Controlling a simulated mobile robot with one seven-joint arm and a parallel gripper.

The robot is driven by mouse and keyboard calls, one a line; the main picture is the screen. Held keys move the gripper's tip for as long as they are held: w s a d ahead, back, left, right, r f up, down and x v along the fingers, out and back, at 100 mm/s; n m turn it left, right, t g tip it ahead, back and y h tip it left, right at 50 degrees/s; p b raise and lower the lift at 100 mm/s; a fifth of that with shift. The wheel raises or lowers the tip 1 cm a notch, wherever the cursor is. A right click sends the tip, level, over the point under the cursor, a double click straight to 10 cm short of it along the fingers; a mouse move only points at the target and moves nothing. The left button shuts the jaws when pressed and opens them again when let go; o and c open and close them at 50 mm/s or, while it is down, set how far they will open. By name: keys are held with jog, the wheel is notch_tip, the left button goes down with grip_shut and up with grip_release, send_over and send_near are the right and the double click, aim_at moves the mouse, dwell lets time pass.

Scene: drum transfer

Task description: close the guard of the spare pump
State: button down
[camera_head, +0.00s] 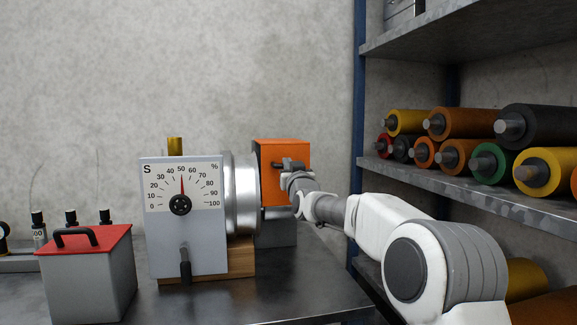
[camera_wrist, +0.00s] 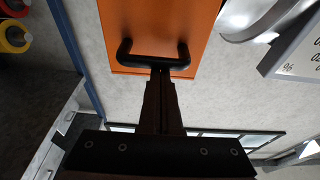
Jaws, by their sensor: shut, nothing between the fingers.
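The pump carries a gauge panel (camera_head: 183,215) marked S, with a silver drum-like body (camera_head: 241,195) behind it. An orange guard (camera_head: 272,150) with a black handle stands behind and to the right of the body, above a grey block (camera_head: 277,232). In the wrist view the orange guard (camera_wrist: 155,30) fills the top middle and its black U-shaped handle (camera_wrist: 185,58) shows clearly. My gripper (camera_wrist: 160,75) has its fingers together, tips at the handle's bar; contact is unclear. In the head view my gripper (camera_head: 292,168) is at the guard's front, partly hidden by my wrist.
A grey box with a red lid (camera_head: 88,240) stands at the left of the metal table (camera_head: 300,285), near small bottles (camera_head: 72,217). A shelf rack (camera_head: 470,175) with several coloured rolls stands at the right, near my arm. The table's right front is clear.

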jog(key=shift+w+f+g, duration=0.15)
jog(key=shift+f, duration=0.7)
jog(key=shift+w+f+g, duration=0.1)
jog(key=shift+f+g, duration=0.05)
jog(key=shift+f, duration=0.65)
jog(key=shift+r, duration=0.1)
jog(key=s+r, duration=0.3)
jog(key=r, duration=0.2)
notch_tip(320, 180, down, 8)
jog(key=s+d, duration=0.1)
jog(key=s, duration=0.2)
jog(key=s+d+f+m+g+h, duration=0.1)
jog(key=s+d+f+g, duration=0.4)
jog(key=s, duration=1.1)
jog(key=s+d+f+g+h, duration=0.3)
jog(key=s+f, duration=0.4)
jog(key=s, duration=1)
jog(key=s+d+f+m+g, duration=0.1)
jog(key=s+d+f+g, duration=0.4)
jog(key=s, duration=1.1)
notch_tip(320, 180, up, 23)
jog(key=a+g+p, duration=0.1)
jog(key=p, duration=2.3)
jog(key=shift+s+a, duration=0.15)
jog(key=shift+a, duration=0.05)
